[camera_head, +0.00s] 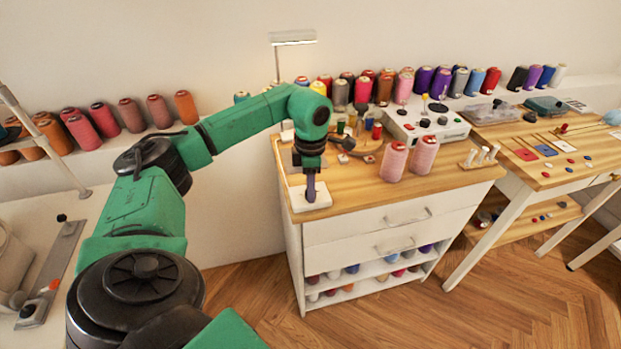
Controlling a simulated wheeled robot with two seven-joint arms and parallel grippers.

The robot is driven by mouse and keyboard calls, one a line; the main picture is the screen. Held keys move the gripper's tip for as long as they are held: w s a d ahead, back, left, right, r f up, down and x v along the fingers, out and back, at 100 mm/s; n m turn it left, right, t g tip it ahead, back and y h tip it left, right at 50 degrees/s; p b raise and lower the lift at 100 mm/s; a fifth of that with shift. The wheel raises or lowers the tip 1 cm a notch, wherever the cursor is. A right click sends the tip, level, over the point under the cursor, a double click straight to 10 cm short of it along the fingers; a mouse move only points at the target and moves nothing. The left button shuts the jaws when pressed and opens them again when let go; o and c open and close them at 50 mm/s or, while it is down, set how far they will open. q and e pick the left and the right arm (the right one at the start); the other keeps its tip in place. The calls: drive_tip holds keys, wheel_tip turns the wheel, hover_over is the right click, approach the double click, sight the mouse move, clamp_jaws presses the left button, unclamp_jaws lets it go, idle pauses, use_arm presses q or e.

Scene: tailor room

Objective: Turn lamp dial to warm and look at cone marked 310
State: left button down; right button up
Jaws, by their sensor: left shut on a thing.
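My left arm reaches in from the left, and my left gripper (311,190) points straight down over a small white base (318,205) at the cabinet top's left corner. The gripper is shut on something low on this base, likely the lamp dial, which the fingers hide. The lamp's flat head (293,38) stands on a thin post behind my arm; its lower post is hidden. Two pink thread cones, a left one (393,162) and a right one (423,156), stand upright on the cabinet. No number is readable on any cone. My right gripper is not in view.
The wooden cabinet top (450,178) has bare room at its front right. Small spools and a white control box (425,125) stand behind the pink cones. Many coloured cones line the wall shelf. A work table (550,180) with cards and buttons stands at right.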

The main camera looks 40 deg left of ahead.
use_arm(q)
drive_tip(key=shift+r, duration=0.1)
drive_tip(key=c, duration=0.5)
unclamp_jaws()
wheel_tip(320, 180, up, 14)
drive_tip(key=shift+r+p, duration=0.25)
drive_tip(key=shift+p, duration=0.75)
